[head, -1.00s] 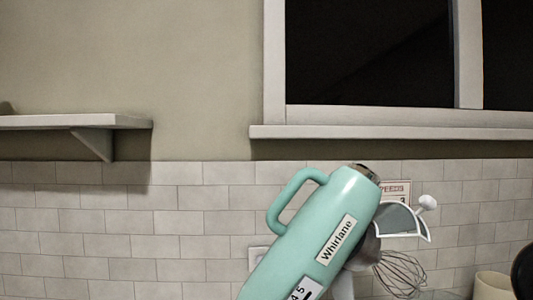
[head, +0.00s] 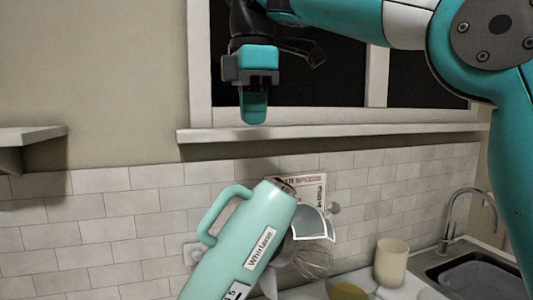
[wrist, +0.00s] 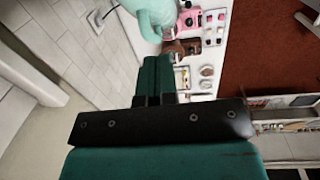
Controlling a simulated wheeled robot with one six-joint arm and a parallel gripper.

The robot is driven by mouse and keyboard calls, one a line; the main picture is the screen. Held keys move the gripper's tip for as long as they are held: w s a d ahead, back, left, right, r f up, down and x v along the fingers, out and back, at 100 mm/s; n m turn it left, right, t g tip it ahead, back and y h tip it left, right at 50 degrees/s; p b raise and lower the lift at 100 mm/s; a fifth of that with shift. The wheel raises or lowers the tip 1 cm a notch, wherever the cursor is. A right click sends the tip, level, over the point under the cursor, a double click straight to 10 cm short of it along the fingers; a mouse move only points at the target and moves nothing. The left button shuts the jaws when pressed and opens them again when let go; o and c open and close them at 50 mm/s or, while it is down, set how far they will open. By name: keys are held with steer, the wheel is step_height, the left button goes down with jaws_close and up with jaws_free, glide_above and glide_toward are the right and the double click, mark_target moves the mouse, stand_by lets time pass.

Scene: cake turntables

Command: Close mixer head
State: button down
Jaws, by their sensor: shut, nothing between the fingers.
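The mixer head (head: 240,245) is a mint-green body with a loop handle and a "Whirlane" label. It is tilted up, its metal-capped end high and to the right. A wire whisk (head: 312,258) hangs beneath that end. The mixer's base is cut off by the bottom of the head view. My gripper (head: 254,118) points down with its fingers together and empty, above the mixer head in the picture and apart from it. In the wrist view the shut fingers (wrist: 155,62) point toward the mint-green mixer (wrist: 153,14) at the top edge.
A window sill (head: 320,130) runs along the wall behind my gripper. A shelf (head: 30,137) is at left. A cream canister (head: 390,262), a sink (head: 475,275) and a faucet (head: 462,205) are at right. Small items on the counter show in the wrist view.

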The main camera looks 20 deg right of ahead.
steer(key=r, duration=0.1)
steer(key=b, duration=0.5)
glide_toward(275, 187)
steer(key=a+f, duration=0.4)
steer(key=shift+w+d+f+b, duration=0.1)
steer(key=shift+d+f+b, duration=0.8)
steer(key=shift+f, duration=0.3)
steer(key=shift+w+d+f, duration=0.1)
steer(key=shift+d+f, duration=0.1)
steer(key=shift+d, duration=0.1)
steer(key=shift+d, duration=0.1)
steer(key=shift+d, duration=0.15)
steer(key=shift+d+f+y+p, duration=0.25)
steer(key=shift+d+y+p, duration=0.05)
steer(key=shift+d+p, duration=0.3)
